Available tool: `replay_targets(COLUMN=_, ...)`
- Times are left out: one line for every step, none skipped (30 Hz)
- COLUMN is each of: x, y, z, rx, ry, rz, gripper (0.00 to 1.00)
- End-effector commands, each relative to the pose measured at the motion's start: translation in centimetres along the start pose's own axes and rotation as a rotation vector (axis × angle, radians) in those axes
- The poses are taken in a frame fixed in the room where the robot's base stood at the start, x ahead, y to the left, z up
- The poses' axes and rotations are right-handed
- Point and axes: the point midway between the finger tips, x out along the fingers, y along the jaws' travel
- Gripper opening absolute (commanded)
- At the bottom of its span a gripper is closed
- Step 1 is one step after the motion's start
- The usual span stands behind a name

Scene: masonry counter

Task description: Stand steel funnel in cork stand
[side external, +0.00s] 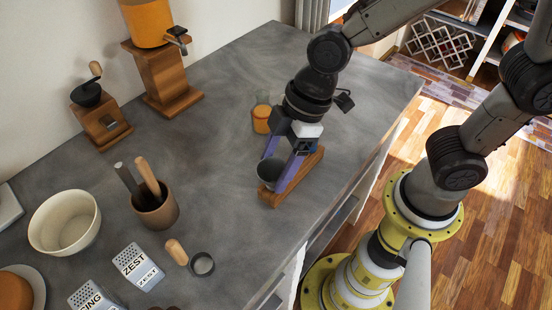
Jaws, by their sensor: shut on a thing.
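The steel funnel (268,171) is the grey, round-mouthed thing at my gripper's fingertips. My gripper (280,178), with purple fingers, points down and is shut on the funnel. A long brown block (271,199), which looks like the cork stand, lies directly below and behind the fingers near the counter's right edge. The funnel's lower part is hidden by the fingers, so I cannot tell whether it is in the stand, touching it or just above it.
The counter (215,150) between is clear.

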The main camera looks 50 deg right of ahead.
Motion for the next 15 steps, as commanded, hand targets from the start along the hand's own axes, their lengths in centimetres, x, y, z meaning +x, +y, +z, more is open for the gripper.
replay_targets(x=0.14, y=-0.01, z=0.07, rx=0.001, ry=-0.001, rz=0.000, gripper=0.00)
replay_targets(x=0.20, y=-0.01, z=0.10, rx=0.001, ry=-0.001, rz=0.000, gripper=0.00)
replay_targets(x=0.28, y=0.00, z=0.12, rx=0.001, ry=-0.001, rz=0.000, gripper=0.00)
replay_targets(x=0.33, y=0.00, z=0.14, rx=0.001, ry=-0.001, rz=0.000, gripper=0.00)
replay_targets(x=0.38, y=0.00, z=0.16, rx=0.001, ry=0.000, rz=0.000, gripper=0.00)
replay_targets(x=0.34, y=0.01, z=0.13, rx=0.001, ry=0.000, rz=0.001, gripper=0.81)
replay_targets(x=0.34, y=0.01, z=0.12, rx=0.001, ry=0.000, rz=0.001, gripper=0.87)
replay_targets(x=0.33, y=0.01, z=0.12, rx=0.001, ry=0.000, rz=0.001, gripper=0.92)
replay_targets(x=0.33, y=0.01, z=0.12, rx=0.001, ry=0.000, rz=0.001, gripper=0.99)
replay_targets(x=0.33, y=0.01, z=0.12, rx=0.001, ry=0.000, rz=0.001, gripper=1.00)
replay_targets(x=0.32, y=0.01, z=0.12, rx=0.001, ry=0.000, rz=0.001, gripper=1.00)
replay_targets(x=0.32, y=0.01, z=0.12, rx=0.001, ry=0.000, rz=0.001, gripper=1.00)
replay_targets(x=0.32, y=0.01, z=0.11, rx=0.001, ry=0.000, rz=0.001, gripper=1.00)
replay_targets(x=0.32, y=0.01, z=0.12, rx=0.001, ry=0.000, rz=0.001, gripper=1.00)
replay_targets(x=0.32, y=0.01, z=0.12, rx=0.001, ry=0.000, rz=0.000, gripper=1.00)
